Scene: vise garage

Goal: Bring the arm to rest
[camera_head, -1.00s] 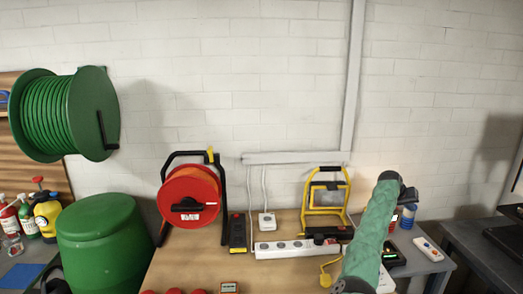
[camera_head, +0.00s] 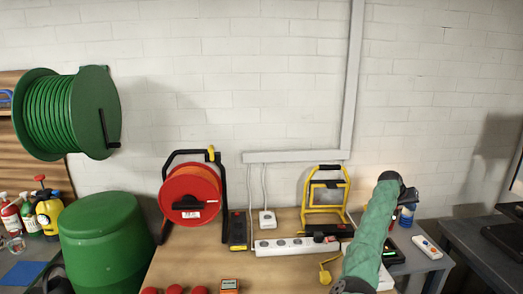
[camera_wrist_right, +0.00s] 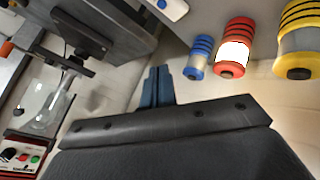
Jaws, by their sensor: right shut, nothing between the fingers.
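My right arm, in a green sleeve (camera_head: 372,238), rises from the bottom right of the head view. Its dark wrist end is at the top, and the right gripper (camera_head: 410,196) is small and mostly hidden behind it. In the right wrist view the two blue fingers (camera_wrist_right: 157,88) are together with nothing between them. They point toward a pale surface, apart from the objects around it. My left gripper is not in view.
A wooden bench (camera_head: 190,262) holds a red cable reel (camera_head: 190,185), a white power strip (camera_head: 282,247) and a yellow work light (camera_head: 325,215). A green barrel (camera_head: 102,245) stands left. Blue (camera_wrist_right: 199,58), red (camera_wrist_right: 233,48) and yellow (camera_wrist_right: 298,42) cylinders show in the wrist view.

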